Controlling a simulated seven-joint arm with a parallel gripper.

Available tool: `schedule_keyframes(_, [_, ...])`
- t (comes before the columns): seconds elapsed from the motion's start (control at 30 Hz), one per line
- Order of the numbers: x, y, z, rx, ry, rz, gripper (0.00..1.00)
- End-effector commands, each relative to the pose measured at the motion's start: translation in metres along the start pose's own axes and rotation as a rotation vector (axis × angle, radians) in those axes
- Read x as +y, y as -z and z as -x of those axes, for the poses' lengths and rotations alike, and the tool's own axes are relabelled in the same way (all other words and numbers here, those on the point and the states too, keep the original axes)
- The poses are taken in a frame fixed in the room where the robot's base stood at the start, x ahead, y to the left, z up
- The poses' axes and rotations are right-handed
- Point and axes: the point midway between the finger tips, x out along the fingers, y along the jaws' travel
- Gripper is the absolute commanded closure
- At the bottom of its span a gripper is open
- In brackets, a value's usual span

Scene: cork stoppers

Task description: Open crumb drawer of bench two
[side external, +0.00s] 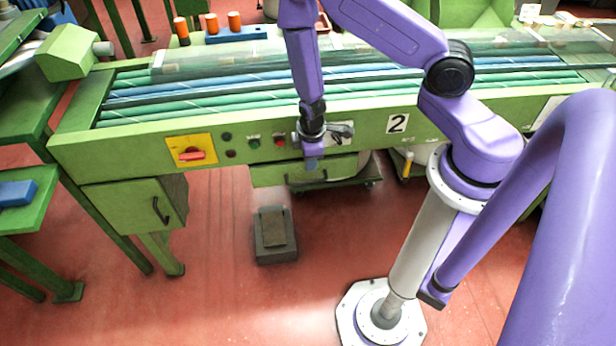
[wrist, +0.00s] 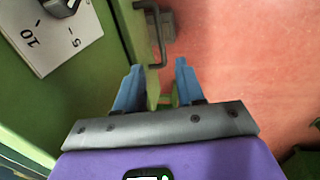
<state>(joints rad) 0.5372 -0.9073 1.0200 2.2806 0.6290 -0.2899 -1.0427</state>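The bench marked 2 (side external: 397,123) is green, with a control panel along its front. Its crumb drawer (side external: 268,176) is a green front under that panel, with a dark bar handle. I cannot tell whether the drawer stands out at all. My gripper (side external: 311,164) points down in front of the drawer's upper edge and hides part of it. In the wrist view my gripper (wrist: 158,85) has its blue fingertips apart, with a green strip visible beyond the gap. A grey bracket-shaped handle (wrist: 158,38) shows ahead of the fingers, apart from them.
A dial plate (wrist: 58,30) with a dark knob is on the panel beside my gripper. A red switch on a yellow plate (side external: 204,142) is at the panel's left. A green cabinet (side external: 125,205) hangs below left.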

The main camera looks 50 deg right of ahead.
Motion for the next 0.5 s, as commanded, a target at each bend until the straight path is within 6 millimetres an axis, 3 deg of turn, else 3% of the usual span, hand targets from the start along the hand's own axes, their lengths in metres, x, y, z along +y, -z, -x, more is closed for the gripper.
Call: schedule_keyframes(0.5, [0.0, -0.001, -0.074, -0.002, 0.001, -0.002, 0.62])
